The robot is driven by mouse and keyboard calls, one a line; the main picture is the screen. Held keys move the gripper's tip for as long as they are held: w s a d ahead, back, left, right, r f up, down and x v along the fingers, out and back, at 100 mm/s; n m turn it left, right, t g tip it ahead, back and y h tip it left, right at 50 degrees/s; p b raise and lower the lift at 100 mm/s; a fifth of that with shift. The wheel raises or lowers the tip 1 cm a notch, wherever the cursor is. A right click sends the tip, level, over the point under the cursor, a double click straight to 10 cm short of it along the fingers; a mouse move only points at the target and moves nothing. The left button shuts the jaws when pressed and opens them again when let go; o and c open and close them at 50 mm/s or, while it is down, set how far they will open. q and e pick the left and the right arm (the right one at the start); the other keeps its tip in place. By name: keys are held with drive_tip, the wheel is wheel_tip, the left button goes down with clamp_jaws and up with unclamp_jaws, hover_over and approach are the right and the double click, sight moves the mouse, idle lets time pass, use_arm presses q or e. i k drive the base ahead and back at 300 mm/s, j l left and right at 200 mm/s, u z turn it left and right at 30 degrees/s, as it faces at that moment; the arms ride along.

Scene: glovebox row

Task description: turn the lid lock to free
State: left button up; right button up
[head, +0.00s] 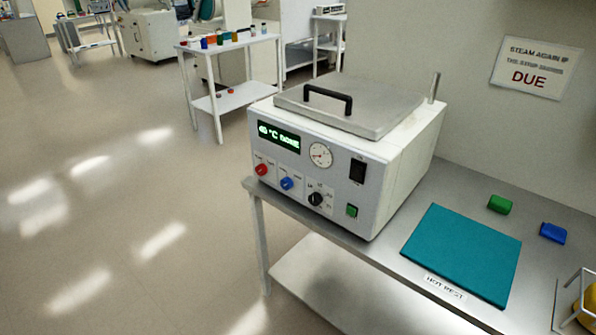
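A white bench steriliser (396,185) stands on a steel bench, its front panel facing me. Its flat grey lid (375,112) is down, with a black bar handle (327,97) on top. The display (279,137) reads "°C DONE", with the number hard to make out. Below are a red knob (262,169), a blue knob (286,183) and a black rotary knob (316,198) with small marks around it. I cannot read which control is the lid lock. Neither of my grippers is in view.
A dial gauge (321,155), black switch (357,171) and green button (352,211) share the panel. A teal mat (462,253), labelled "HOT REST", lies right of the steriliser. Green (500,204) and blue (553,233) pieces lie behind it. The floor left is clear.

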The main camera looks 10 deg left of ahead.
sight(261, 169)
drive_tip(key=i+j, duration=0.1)
drive_tip(key=j, duration=0.3)
drive_tip(key=i+j+z, duration=0.1)
drive_tip(key=j, duration=0.3)
drive_tip(key=i+j, duration=0.15)
drive_tip(key=j, duration=0.25)
drive_tip(key=i+j+z, duration=0.1)
drive_tip(key=j, duration=0.3)
